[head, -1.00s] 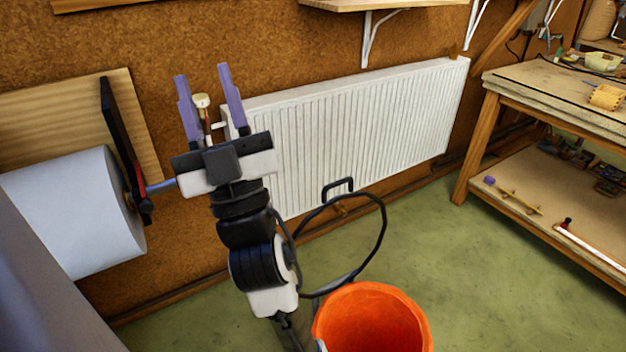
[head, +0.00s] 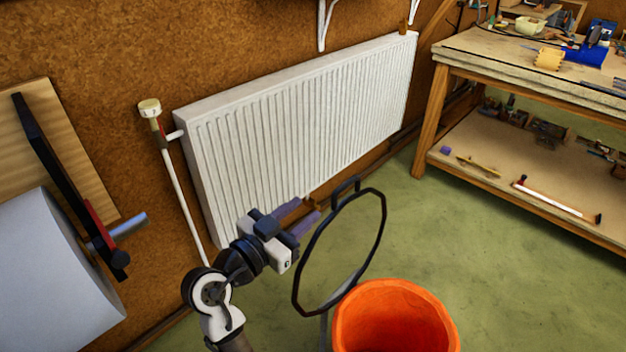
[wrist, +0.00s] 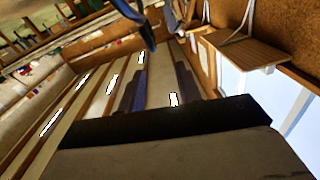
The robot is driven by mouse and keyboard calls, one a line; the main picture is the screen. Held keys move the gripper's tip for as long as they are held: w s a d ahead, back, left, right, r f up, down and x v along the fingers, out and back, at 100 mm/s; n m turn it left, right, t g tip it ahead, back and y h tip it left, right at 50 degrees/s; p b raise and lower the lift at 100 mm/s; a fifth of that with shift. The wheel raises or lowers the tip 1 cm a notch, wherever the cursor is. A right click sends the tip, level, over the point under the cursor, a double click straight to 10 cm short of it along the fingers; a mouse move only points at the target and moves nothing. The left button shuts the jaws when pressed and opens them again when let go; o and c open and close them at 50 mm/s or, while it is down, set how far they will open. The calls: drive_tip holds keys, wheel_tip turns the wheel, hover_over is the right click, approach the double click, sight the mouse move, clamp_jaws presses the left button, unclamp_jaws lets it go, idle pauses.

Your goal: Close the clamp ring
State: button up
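A thin dark ring (head: 378,236) with a small loop handle on its upper edge stands upright beside the orange bucket in the head view. It may be the clamp ring; I cannot make out a joint or gap in it. My gripper (head: 308,210) is just left of the ring, its two purple fingers apart and pointing right towards the ring's upper left side. It looks empty. In the wrist view my gripper (wrist: 158,85) also shows two separated dark fingers. A dark curved bar (wrist: 147,35) crosses beyond them, possibly part of the ring.
The orange bucket (head: 395,290) stands on the green floor in front. A white radiator (head: 300,125) with a valve (head: 150,108) is on the wall behind. A workbench (head: 520,75) is at right, a white roll (head: 55,270) at left. Floor between bucket and bench is clear.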

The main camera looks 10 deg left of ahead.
sight(334, 193)
drive_tip(key=shift+m+g+h, duration=0.3)
drive_tip(key=p+x, duration=0.2)
drive_tip(key=x, duration=0.4)
drive_tip(key=p+x, duration=0.2)
drive_tip(key=x, duration=0.4)
drive_tip(key=shift+d+f, duration=0.2)
drive_tip(key=shift+d, duration=0.15)
drive_tip(key=shift+w+d+f, duration=0.15)
drive_tip(key=shift+w+d, duration=0.25)
drive_tip(key=shift+w, duration=0.15)
drive_tip(key=shift+c, duration=0.2)
clamp_jaws()
